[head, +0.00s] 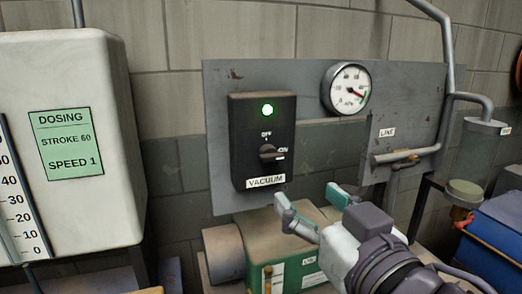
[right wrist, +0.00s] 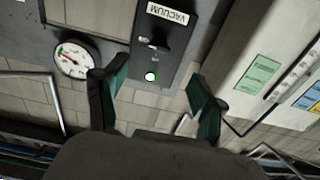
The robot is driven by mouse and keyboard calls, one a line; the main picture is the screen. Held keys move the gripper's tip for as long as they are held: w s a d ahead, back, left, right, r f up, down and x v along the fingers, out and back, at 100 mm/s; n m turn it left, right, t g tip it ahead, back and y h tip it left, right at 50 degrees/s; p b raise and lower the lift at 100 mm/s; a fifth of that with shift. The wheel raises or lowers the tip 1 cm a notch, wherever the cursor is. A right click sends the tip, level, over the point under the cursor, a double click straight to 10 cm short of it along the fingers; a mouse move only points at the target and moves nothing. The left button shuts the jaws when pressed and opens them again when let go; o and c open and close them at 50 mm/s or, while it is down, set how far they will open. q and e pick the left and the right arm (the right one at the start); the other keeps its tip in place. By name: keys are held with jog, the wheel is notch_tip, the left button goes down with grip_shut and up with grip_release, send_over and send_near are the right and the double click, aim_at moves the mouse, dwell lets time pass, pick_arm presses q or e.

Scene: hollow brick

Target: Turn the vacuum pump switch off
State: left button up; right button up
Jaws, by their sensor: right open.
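The black vacuum switch box (head: 240,140) is mounted on a grey panel and carries a VACUUM label. Its dark rotary knob (head: 267,152) points right to the ON mark, with OFF written above it. A green lamp (head: 267,110) is lit above the knob. My right gripper (head: 311,202) is open and empty, below and right of the box, apart from it. In the right wrist view, the knob (right wrist: 154,38) and lit lamp (right wrist: 150,77) appear upside down between the open fingers (right wrist: 158,85). My left gripper is not in view.
A round gauge (head: 346,89) and pipework with a LINE label (head: 387,132) are right of the box. A green pump (head: 285,248) stands below. A white dosing tank (head: 66,150) is at left, and a blue box (head: 492,245) at right.

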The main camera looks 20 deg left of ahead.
jog(key=p, duration=0.1)
send_near(273, 161)
jog(key=x, duration=0.4)
jog(key=p+x, duration=0.1)
jog(key=x, duration=0.5)
jog(key=shift+w+p, duration=0.2)
jog(key=shift+p, duration=0.15)
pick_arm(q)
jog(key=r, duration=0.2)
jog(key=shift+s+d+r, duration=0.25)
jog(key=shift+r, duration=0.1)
pick_arm(e)
jog(key=c, duration=1.1)
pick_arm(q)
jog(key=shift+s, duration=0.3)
pick_arm(e)
jog(key=shift+c, duration=0.2)
